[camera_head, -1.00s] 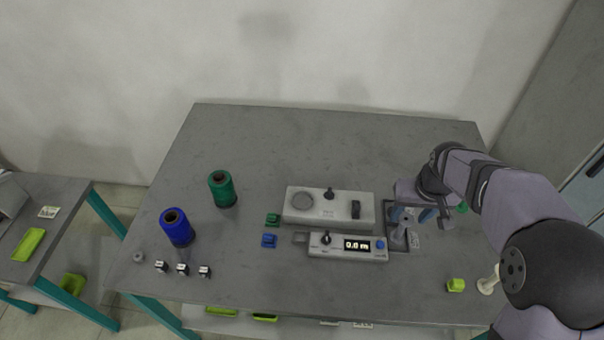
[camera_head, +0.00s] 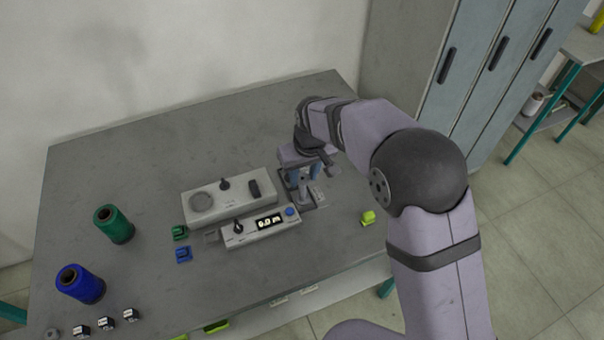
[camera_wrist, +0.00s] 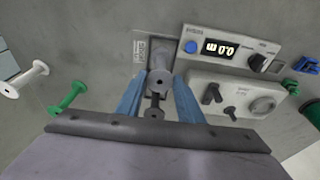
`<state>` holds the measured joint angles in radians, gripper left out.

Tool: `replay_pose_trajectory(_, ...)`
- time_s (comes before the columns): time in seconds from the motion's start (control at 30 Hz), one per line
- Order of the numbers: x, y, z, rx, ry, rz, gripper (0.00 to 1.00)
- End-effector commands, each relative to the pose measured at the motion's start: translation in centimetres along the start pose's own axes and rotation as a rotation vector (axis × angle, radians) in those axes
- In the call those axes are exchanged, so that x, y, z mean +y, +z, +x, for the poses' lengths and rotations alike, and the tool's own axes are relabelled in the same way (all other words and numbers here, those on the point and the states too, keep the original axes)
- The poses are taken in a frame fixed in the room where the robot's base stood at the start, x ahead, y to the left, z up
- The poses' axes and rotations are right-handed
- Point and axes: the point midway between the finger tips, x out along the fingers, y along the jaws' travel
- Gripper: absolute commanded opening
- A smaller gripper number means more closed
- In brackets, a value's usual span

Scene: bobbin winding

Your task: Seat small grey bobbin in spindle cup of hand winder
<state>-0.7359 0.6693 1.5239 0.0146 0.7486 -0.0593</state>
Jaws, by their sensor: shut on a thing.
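In the head view the bobbin is too small and hidden by the fingers to make out.
Green (camera_head: 114,224) and blue (camera_head: 80,284) spools stand farther left.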

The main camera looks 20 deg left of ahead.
Motion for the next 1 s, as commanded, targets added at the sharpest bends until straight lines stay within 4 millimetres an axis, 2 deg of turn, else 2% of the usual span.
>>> replay_pose_trajectory(1.0, 0.0, -1.0, -4.9, 0.001, 0.000, 0.000, 0.21)
